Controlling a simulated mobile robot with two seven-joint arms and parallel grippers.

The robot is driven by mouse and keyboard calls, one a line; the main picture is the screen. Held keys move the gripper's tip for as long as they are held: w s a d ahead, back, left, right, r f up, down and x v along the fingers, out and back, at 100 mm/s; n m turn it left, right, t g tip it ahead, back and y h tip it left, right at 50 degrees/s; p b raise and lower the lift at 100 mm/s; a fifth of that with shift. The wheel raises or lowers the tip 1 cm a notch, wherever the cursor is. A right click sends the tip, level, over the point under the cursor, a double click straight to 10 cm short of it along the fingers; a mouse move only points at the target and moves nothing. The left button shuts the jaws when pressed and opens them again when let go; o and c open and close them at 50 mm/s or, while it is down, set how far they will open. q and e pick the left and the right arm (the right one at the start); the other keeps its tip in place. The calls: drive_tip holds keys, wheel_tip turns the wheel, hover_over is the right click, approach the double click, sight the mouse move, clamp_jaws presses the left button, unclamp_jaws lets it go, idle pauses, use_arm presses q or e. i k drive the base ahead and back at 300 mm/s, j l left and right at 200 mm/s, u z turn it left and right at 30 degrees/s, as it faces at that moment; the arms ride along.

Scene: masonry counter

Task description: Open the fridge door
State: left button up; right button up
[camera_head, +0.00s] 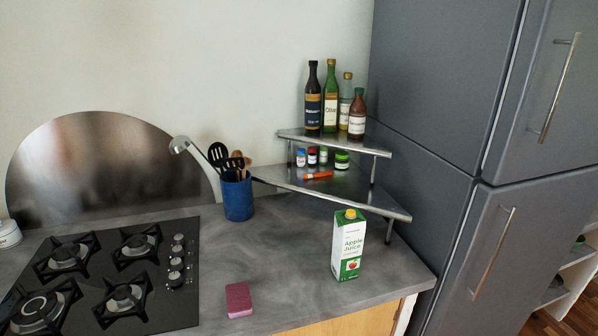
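The grey fridge (425,75) stands at the right of the head view, beside the counter. Its upper door (545,70) is shut and has a long upright metal handle (558,88). Its lower door (490,245) also looks shut and has a slanting metal handle (493,252). Neither of my grippers shows in this view, and nothing touches the handles.
An apple juice carton (348,245) stands near the counter's right end. A corner shelf (385,207) with bottles and jars is behind it. A pink sponge (239,299), a utensil pot (238,199) and a gas hob (150,285) are further left. Open shelving (572,283) is right of the fridge.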

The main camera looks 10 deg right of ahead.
sight(514, 238)
drive_tip(key=k+l+z, duration=0.15)
drive_tip(key=z, duration=1.7)
